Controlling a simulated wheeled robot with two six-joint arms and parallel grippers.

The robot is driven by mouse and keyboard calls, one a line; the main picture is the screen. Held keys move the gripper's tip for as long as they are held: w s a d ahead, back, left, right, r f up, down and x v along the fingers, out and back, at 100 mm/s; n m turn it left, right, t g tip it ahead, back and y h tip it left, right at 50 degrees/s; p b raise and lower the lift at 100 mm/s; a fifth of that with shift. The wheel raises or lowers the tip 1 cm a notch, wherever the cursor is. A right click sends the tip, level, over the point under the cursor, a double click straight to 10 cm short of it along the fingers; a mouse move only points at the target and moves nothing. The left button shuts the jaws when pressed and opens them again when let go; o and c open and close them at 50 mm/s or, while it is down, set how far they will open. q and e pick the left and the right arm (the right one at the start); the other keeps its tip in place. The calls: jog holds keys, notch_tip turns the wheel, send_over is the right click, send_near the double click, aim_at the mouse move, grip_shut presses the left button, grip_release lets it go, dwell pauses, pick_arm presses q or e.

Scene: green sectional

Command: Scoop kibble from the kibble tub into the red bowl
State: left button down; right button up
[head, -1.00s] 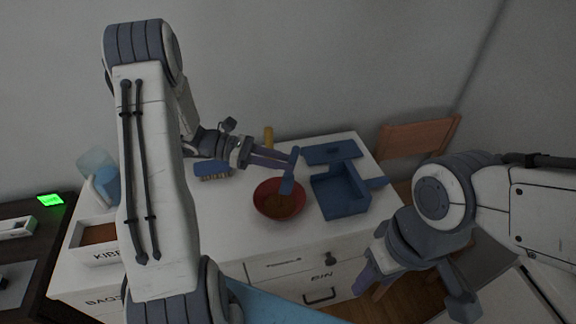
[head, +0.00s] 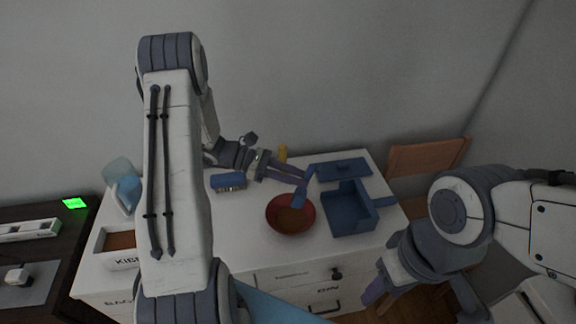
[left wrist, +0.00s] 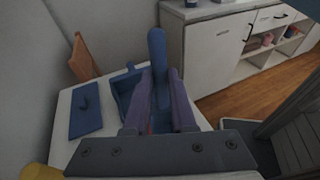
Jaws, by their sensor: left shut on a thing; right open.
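The red bowl (head: 272,210) stands on the white cabinet top, with brown kibble in its bottom. The scoop (left wrist: 157,60) stands up between the purple fingers in the left wrist view. The white kibble tub (head: 122,262) with brown kibble is at the cabinet's left end, partly hidden by my left arm. My right gripper (head: 374,292) is open and empty in front of the cabinet.
A blue open box (head: 350,222) and a flat blue lid (head: 343,168) lie right of the bowl. A blue brush (head: 228,181), a yellow item (head: 283,152) and a bluish jug (head: 122,190) stand farther back. A wooden chair (head: 428,157) is beyond the right end.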

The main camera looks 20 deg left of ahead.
aim_at(314, 173)
pick_arm(q)
jog(key=shift+w+d+r+y+p, duration=0.1)
jog(key=shift+d+r+y+p, duration=0.3)
jog(key=shift+d+y+p, duration=0.2)
jog(key=shift+f, duration=0.2)
jog(key=shift+d+r, duration=0.15)
jog(key=d+y+p, duration=0.2)
jog(key=p, duration=0.1)
jog(key=d+g+y+p, duration=0.1)
jog(key=y+p, duration=0.1)
jog(key=shift+w+d+r, duration=0.25)
jog(key=shift+w+r, duration=0.05)
jog(key=shift+w, duration=0.05)
jog(key=shift+w+d+f+y, duration=0.1)
jog(key=shift+d+f+y, duration=0.05)
jog(key=shift+y, duration=0.25)
jog(key=shift+f, duration=0.25)
pick_arm(e)
notch_tip(314, 173, up, 8)
jog(key=shift+f, duration=0.1)
